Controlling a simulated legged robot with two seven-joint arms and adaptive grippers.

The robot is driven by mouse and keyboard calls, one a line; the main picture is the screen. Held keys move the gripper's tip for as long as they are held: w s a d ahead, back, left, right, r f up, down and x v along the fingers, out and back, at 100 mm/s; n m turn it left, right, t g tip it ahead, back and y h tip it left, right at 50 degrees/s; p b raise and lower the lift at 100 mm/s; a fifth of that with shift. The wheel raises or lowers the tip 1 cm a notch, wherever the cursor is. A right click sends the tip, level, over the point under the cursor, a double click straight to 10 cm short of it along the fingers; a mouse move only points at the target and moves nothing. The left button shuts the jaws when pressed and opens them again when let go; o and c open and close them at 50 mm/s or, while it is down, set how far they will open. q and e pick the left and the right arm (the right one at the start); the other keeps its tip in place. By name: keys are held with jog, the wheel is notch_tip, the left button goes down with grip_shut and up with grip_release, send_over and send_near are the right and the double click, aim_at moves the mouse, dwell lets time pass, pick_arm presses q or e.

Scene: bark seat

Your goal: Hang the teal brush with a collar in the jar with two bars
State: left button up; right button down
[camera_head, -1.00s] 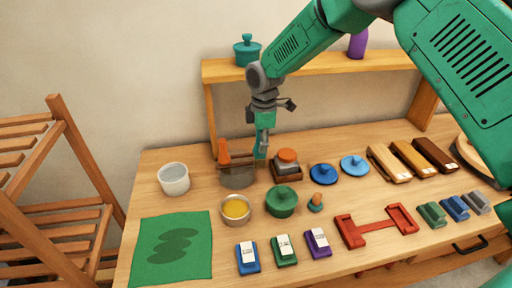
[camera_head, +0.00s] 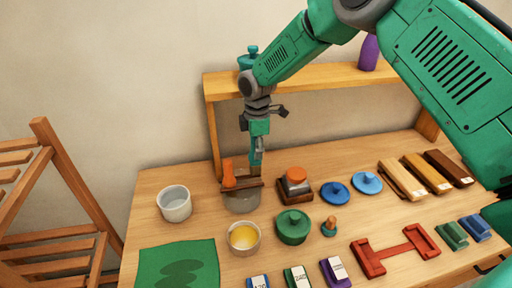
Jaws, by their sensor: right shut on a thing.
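The jar with two bars (camera_head: 241,202) stands on the bench, grey and see-through, with brown bars across its rim. An orange-handled brush (camera_head: 228,174) is at the left part of the bars. My right gripper (camera_head: 259,126) is above the jar's right side, shut on the teal brush (camera_head: 257,147). The brush hangs nearly upright with its brown lower end down at the bars. Whether it touches a bar, and where its collar sits, I cannot tell. My left gripper is not in view.
A shelf (camera_head: 310,80) rises behind. A green cloth (camera_head: 180,265) lies front left.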

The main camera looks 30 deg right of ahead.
aim_at(256, 173)
jog(key=f+b, duration=0.1)
jog(key=f, duration=0.1)
jog(key=a+f+b, duration=0.1)
jog(key=f+b, duration=0.3)
jog(key=shift+a, duration=0.25)
jog(key=shift+w+d+f, duration=0.1)
jog(key=shift+d+f, duration=0.2)
jog(key=shift+f, duration=0.2)
jog(key=shift+d+f, duration=0.25)
jog(key=shift+f, duration=0.2)
jog(key=shift+a+r, duration=0.2)
jog(key=shift+a, duration=0.4)
jog(key=shift+d+f, duration=0.1)
jog(key=shift+d, duration=0.6)
jog(key=shift+a, duration=0.3)
jog(key=shift+d+f, duration=0.15)
jog(key=shift+f, duration=0.15)
jog(key=c, duration=1.3)
grip_release()
jog(key=shift+o, duration=0.5)
